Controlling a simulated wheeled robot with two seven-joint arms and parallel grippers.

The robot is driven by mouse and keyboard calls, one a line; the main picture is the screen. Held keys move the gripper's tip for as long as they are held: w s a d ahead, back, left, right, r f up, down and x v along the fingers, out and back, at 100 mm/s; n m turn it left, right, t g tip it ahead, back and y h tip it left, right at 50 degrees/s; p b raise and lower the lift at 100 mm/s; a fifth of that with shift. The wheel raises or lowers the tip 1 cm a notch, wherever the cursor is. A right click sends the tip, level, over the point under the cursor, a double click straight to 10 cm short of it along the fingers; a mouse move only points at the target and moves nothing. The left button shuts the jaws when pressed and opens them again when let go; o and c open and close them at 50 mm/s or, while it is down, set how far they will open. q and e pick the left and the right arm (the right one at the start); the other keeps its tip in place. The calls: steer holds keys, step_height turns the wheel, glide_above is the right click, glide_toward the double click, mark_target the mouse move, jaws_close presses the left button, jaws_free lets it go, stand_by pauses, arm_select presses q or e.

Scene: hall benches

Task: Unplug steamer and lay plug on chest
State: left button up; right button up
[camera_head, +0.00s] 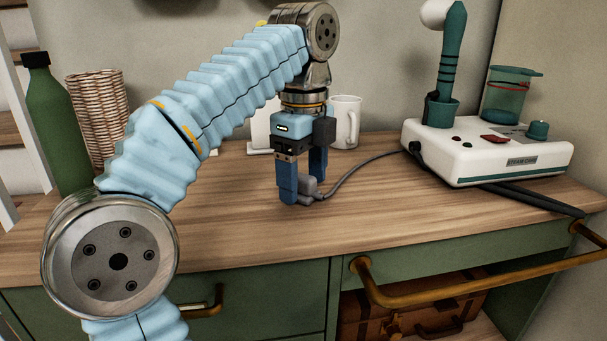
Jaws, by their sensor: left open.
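The steamer (485,152) is a white box with a green wand and a clear green tank, at the right of the wooden chest top (400,222). Its grey cord (352,172) runs left to a small grey plug (308,187), which appears to lie on the wood. My left gripper (302,186) points down at the plug with its blue fingers apart, one on either side of it. The fingers partly hide the plug, and I cannot tell whether they touch it. My right gripper is not in view.
A white mug (344,122) stands behind the gripper, beside a partly hidden white object (260,132). A green bottle (52,130) and a stack of woven cups (98,115) stand at the left. Brass handles (420,296) stick out in front. The front middle of the top is clear.

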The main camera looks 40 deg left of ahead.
arm_select(q)
step_height(320, 180, up, 8)
steer(key=p, duration=0.6)
steer(key=shift+f+p, duration=0.2)
steer(key=shift+p, duration=0.15)
steer(key=shift+f, duration=0.1)
